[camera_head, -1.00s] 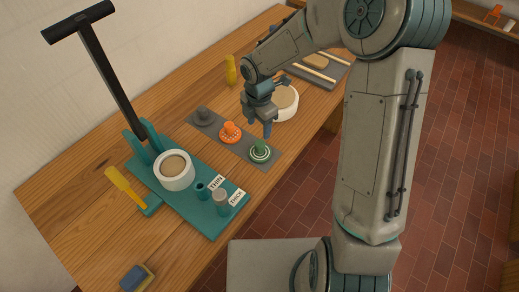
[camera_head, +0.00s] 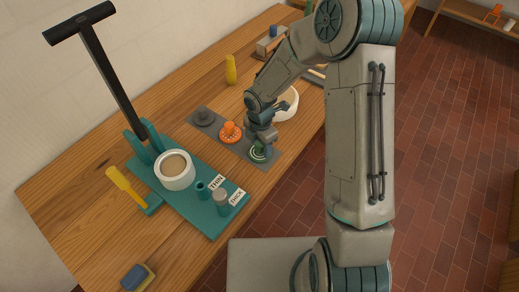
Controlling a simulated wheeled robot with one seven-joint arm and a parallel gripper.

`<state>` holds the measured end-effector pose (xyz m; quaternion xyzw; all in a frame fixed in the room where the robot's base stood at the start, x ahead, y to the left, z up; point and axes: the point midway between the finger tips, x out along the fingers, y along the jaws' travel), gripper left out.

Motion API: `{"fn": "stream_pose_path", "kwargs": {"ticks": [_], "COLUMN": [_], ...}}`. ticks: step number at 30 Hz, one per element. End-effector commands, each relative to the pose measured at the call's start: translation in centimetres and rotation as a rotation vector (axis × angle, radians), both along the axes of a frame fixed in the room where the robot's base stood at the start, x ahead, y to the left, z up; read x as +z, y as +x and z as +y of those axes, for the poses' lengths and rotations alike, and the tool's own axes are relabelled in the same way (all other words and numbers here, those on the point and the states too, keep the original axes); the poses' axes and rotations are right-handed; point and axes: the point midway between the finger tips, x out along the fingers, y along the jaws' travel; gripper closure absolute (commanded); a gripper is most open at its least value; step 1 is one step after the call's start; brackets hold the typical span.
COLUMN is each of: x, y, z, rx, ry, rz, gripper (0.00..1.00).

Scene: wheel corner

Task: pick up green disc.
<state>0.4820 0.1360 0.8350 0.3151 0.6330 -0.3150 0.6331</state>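The green disc (camera_head: 258,154) has pale rings and an upright knob. It lies at the right end of a grey strip (camera_head: 222,138) on the wooden table. My gripper (camera_head: 261,144) points down over it, with its fingers at the height of the knob. The fingers hide part of the knob. I cannot tell whether they are open or closed on it. An orange dotted disc (camera_head: 230,132) and a dark grey disc (camera_head: 204,117) lie on the same strip to the left.
A teal press base (camera_head: 205,207) with a black T-handle (camera_head: 105,75), white pot (camera_head: 174,170) and two short posts stands at front left. A white round pot (camera_head: 288,104) stands behind my gripper. A yellow bottle (camera_head: 231,70) stands farther back. A sponge (camera_head: 137,277) lies near the front edge.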

Motion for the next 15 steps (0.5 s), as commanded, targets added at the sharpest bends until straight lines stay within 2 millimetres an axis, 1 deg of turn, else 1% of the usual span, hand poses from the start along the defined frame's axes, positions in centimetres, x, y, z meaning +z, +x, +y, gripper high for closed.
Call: {"fn": "stream_pose_path", "kwargs": {"ticks": [1, 2, 3, 5, 6, 15], "x": [0.01, 0.01, 0.02, 0.02, 0.03, 0.20], "y": [0.00, 0.01, 0.01, 0.01, 0.01, 0.05], "z": [0.00, -0.01, 0.00, 0.01, 0.01, 0.00], "rx": [0.000, 0.000, 0.000, 0.000, 0.000, -0.001], "ry": [0.000, 0.000, 0.000, 0.000, 0.000, 0.001], "rz": [0.000, 0.000, 0.000, 0.000, 0.000, -0.001], "gripper": [0.57, 0.65, 0.76, 0.93, 0.95, 0.95]}}
